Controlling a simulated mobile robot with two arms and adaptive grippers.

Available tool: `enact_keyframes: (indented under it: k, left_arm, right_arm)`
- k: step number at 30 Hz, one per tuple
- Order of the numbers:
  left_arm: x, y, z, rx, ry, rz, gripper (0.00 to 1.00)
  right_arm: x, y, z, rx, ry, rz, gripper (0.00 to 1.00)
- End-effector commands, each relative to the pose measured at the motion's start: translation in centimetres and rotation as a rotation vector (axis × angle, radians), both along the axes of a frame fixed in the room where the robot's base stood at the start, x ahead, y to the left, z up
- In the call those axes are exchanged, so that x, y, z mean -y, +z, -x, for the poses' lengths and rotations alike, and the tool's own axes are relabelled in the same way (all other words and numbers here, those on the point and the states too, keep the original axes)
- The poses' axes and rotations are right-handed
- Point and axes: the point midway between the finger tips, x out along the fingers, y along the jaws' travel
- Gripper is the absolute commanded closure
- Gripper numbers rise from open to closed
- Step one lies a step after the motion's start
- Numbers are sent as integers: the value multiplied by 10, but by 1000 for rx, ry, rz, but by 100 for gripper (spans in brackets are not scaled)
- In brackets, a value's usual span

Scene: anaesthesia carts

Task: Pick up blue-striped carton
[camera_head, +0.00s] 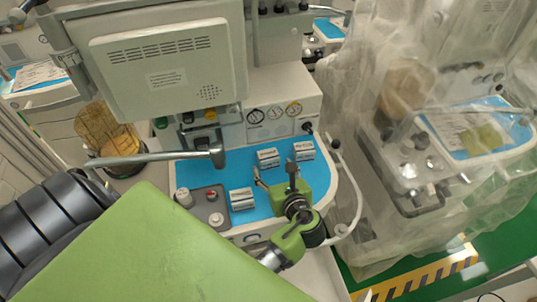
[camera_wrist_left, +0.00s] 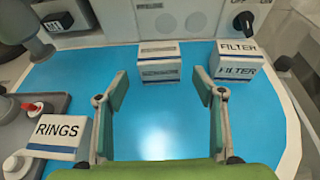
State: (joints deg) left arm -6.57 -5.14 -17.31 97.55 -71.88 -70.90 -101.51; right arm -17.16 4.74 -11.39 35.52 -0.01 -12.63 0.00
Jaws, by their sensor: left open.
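Three small white cartons stand on the blue worktop (camera_wrist_left: 160,125). The RINGS carton (camera_wrist_left: 55,137) has a dark blue stripe and stands at the left; it also shows in the head view (camera_head: 242,199). The middle carton (camera_wrist_left: 160,62) has grey label bands (camera_head: 268,157). The FILTER carton (camera_wrist_left: 236,62) has a blue band and stands at the right (camera_head: 304,150). My left gripper (camera_head: 274,173) is open and empty over the worktop. In the left wrist view its fingers (camera_wrist_left: 160,80) point toward the middle carton, apart from it. My right gripper is out of view.
A grey tray (camera_head: 209,207) with knobs or caps stands left of the RINGS carton. A monitor (camera_head: 168,65) and gauges (camera_head: 273,112) rise behind. A plastic-draped cart (camera_head: 385,140) stands to the right. The worktop between my fingers is clear.

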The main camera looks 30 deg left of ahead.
Motion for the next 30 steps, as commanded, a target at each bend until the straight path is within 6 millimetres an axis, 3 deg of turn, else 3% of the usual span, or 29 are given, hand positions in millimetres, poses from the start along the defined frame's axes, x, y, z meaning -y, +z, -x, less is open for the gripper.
enact_keyframes:
  k: [15, 26, 30]
  left_arm:
    - [-33, -19, -27, 3, 0, 0, 38]
    - [-38, -18, -30, 0, -1, 2, 38]
    - [-38, -18, -30, 0, -1, 2, 69]
  right_arm:
    - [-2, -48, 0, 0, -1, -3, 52]
    - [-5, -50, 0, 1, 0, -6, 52]
    - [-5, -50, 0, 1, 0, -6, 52]
